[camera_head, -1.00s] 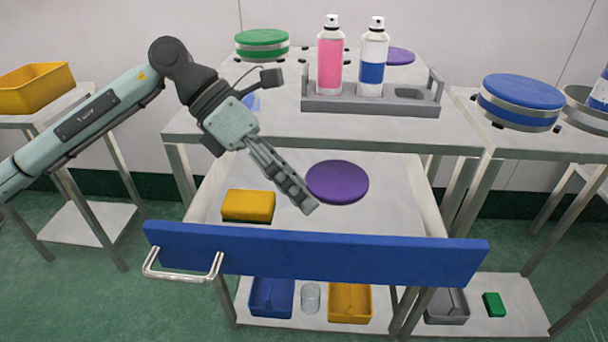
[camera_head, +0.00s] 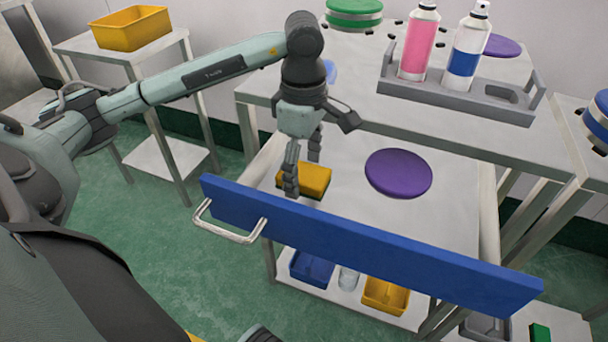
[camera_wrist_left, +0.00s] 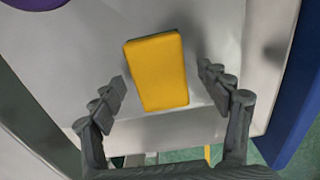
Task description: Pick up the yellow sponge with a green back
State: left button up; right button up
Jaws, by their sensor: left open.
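The yellow sponge (camera_head: 312,180) lies flat in the open drawer, near its left end. In the left wrist view the sponge (camera_wrist_left: 157,71) lies between and ahead of the two fingers. My left gripper (camera_head: 302,172) is open and points down over the sponge, with one finger in front of it in the head view. In the left wrist view my left gripper (camera_wrist_left: 166,87) has its fingers on either side of the sponge, apart from it. My right gripper is not in view.
The drawer has a blue front panel (camera_head: 365,248) with a metal handle (camera_head: 232,232). A purple disc (camera_head: 398,173) lies right of the sponge. Above, a grey rack (camera_head: 450,92) holds a pink can (camera_head: 418,45) and a blue-and-white can (camera_head: 467,45). The drawer floor around the disc is clear.

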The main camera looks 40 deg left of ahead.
pick_arm(q)
jog(key=shift+f, duration=0.25)
jog(key=shift+c, duration=0.6)
jog(key=c, duration=0.8)
